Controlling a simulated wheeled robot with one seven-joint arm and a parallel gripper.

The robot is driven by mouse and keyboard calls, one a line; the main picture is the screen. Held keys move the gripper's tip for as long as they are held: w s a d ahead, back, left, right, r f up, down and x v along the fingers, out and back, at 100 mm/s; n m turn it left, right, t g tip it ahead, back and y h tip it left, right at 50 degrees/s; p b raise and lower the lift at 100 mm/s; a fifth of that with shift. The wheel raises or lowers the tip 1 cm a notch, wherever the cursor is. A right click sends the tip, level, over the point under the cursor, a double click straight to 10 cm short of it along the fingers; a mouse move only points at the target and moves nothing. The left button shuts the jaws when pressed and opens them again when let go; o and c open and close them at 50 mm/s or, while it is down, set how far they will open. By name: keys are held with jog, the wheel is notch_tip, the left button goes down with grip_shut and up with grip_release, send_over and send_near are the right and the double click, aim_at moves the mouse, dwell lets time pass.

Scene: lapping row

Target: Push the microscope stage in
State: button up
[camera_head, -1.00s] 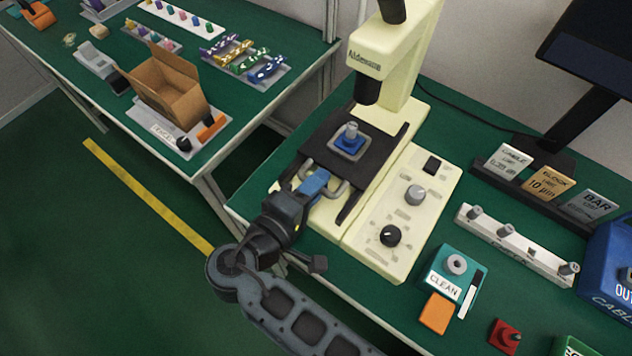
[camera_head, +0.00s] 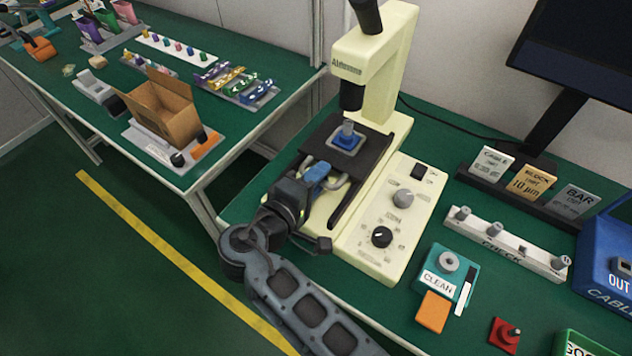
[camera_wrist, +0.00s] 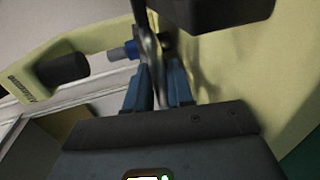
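The cream microscope (camera_head: 380,75) stands on the green bench with its dark stage (camera_head: 327,140) under the objective (camera_head: 351,95). A blue holder (camera_head: 346,142) with a grey post sits on the stage, a little in front of the objective. In the wrist view, the grey handle bar (camera_wrist: 149,42) lies between the two blue fingertips. The exact contact is partly hidden.
A control panel with knobs (camera_head: 382,237) is right of the stage. A teal CLEAN box (camera_head: 449,272) and a white gauge block rail (camera_head: 508,243) lie further right. An open cardboard box (camera_head: 165,112) is on the left bench, across a floor gap.

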jog(key=shift+o, duration=1)
jog(key=shift+b+v, duration=0.5)
jog(key=shift+v, duration=3.35)
jog(key=shift+s, duration=0.1)
